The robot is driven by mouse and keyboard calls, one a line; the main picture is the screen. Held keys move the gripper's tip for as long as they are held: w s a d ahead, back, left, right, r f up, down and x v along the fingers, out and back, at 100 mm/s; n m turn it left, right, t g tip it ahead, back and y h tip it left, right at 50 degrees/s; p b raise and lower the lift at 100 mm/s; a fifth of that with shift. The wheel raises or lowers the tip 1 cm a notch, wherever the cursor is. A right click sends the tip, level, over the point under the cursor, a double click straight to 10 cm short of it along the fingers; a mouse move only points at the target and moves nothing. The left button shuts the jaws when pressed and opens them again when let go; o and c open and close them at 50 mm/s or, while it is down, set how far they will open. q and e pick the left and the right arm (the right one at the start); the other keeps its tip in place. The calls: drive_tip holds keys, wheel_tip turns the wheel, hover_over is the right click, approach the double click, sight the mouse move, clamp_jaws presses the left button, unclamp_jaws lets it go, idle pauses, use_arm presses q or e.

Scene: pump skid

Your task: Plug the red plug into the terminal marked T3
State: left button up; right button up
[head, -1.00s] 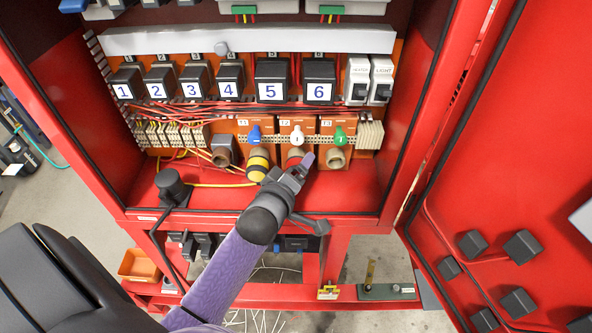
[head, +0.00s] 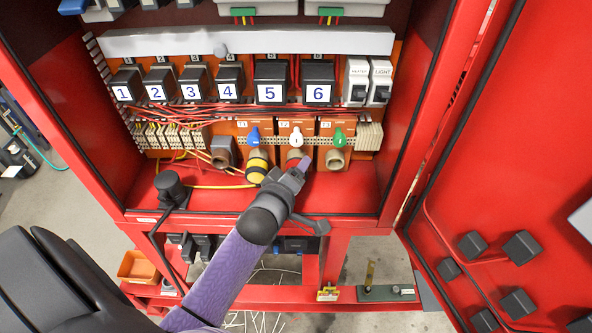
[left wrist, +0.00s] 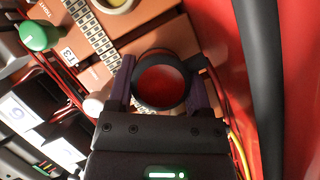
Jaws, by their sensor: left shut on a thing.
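My left gripper (head: 297,172) is in front of the lower part of terminal T2 (head: 295,157) in the head view. In the left wrist view my left gripper (left wrist: 164,88) is shut on a round thing with a black rim and red centre, which I take for the red plug (left wrist: 138,86). The gripper hides the plug in the head view. Terminal T3 (head: 335,159), under a green lever (head: 339,136), is just right of the gripper and looks empty. The T3 label (left wrist: 67,55) and green lever (left wrist: 38,36) show in the left wrist view. My right gripper is out of view.
A yellow and black plug (head: 257,165) sits at terminal T1, close left of my gripper. A black round-headed fitting (head: 170,185) with a cable stands on the red cabinet floor (head: 225,202). The open cabinet door (head: 500,150) bounds the right side.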

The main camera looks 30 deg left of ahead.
use_arm(q)
drive_tip(key=shift+s+d+f+p, duration=0.1)
drive_tip(key=shift+s+d+p, duration=0.45)
drive_tip(key=shift+s, duration=0.45)
drive_tip(key=shift+s+d+p, duration=0.45)
drive_tip(key=shift+s+d, duration=0.2)
drive_tip(key=shift+s, duration=0.3)
